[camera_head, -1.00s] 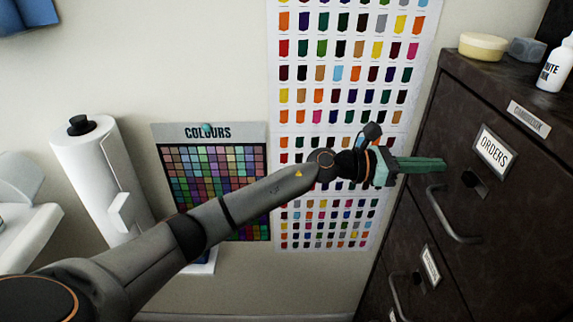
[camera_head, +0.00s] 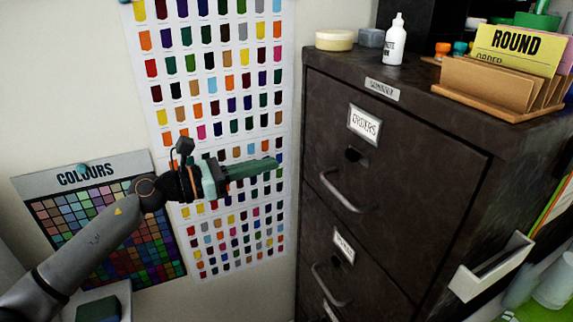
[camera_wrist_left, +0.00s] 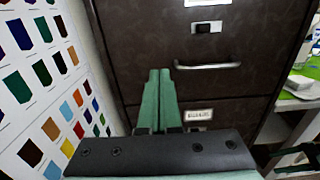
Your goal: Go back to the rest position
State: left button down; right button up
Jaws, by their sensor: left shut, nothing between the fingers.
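My left gripper (camera_head: 250,169) reaches in from the left in the head view, in front of the colour chart on the wall and left of the dark filing cabinet (camera_head: 400,150). Its green fingers are shut together with nothing between them. They also show in the left wrist view (camera_wrist_left: 160,90), pointing toward the cabinet front, where a drawer handle (camera_wrist_left: 207,66) and a label are visible. The fingers look apart from the cabinet in the head view.
The cabinet has an upper drawer handle (camera_head: 346,192) and a lower one (camera_head: 331,286). On top stand a white bottle (camera_head: 394,42), a yellow round tub (camera_head: 334,40) and a card holder (camera_head: 500,105). A COLOURS board (camera_head: 100,220) leans at the wall. A white bin (camera_head: 492,268) is at the cabinet's right side.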

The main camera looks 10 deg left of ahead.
pick_arm(q)
jog(key=s+a+f+n+t+y+p, duration=0.1)
jog(key=s+f+n+t+y+p, duration=0.2)
jog(key=f+n, duration=0.95)
jog(key=s+a+f+n+t+y+p, duration=0.1)
jog(key=s+a+f+n+t+y, duration=0.35)
jog(key=n, duration=1.35)
jog(key=s+d+f+n+g+y+p, duration=0.1)
jog(key=s+f+n+g+y, duration=0.4)
jog(key=s+f+n, duration=0.9)
jog(key=s+f+g, duration=0.3)
jog(key=s+f, duration=0.2)
jog(key=s, duration=0.2)
jog(key=shift+d+n+p, duration=0.35)
jog(key=shift+d+p, duration=0.05)
